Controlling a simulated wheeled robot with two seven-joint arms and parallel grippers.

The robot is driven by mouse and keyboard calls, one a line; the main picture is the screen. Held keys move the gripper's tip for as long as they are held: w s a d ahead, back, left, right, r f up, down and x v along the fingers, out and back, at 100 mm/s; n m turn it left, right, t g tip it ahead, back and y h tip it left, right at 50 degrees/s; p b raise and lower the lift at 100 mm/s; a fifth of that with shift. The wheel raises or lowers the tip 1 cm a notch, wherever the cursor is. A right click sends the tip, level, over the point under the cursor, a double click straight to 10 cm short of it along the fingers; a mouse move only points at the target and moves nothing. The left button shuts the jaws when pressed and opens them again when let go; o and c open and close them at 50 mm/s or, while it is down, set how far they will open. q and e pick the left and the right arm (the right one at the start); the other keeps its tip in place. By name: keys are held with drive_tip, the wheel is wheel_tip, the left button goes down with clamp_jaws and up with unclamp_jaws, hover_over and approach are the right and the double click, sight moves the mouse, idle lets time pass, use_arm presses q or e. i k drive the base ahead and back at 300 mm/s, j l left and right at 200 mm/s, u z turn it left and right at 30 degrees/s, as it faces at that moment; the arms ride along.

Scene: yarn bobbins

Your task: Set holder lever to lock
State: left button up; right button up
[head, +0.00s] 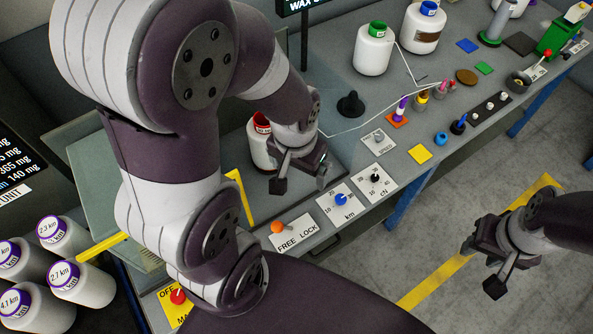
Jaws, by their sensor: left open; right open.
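The holder lever has an orange knob (277,227) on a white plate (294,231) marked FREE and LOCK, near the table's front edge in the head view. The knob is at the left, by the FREE side. My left gripper (300,184) is open above and behind the plate, in front of a white bobbin with a red top (260,140), and apart from the lever. My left arm covers much of the left and middle of the view. My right gripper (478,268) is open and empty over the floor, right of the table.
A blue knob (341,200) marked km and a black knob (375,177) marked cN are right of the lever. A red knob (178,296) is at lower left. Yellow-edged clear panels (238,195) stand near my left arm. Several labelled bobbins (82,283) stand at far left.

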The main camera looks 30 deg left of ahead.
sight(277, 226)
drive_tip(key=k+u, duration=0.1)
drive_tip(key=u, duration=0.25)
drive_tip(key=k+u, duration=0.1)
drive_tip(key=u, duration=0.25)
drive_tip(key=k+u, duration=0.1)
drive_tip(key=u, duration=0.25)
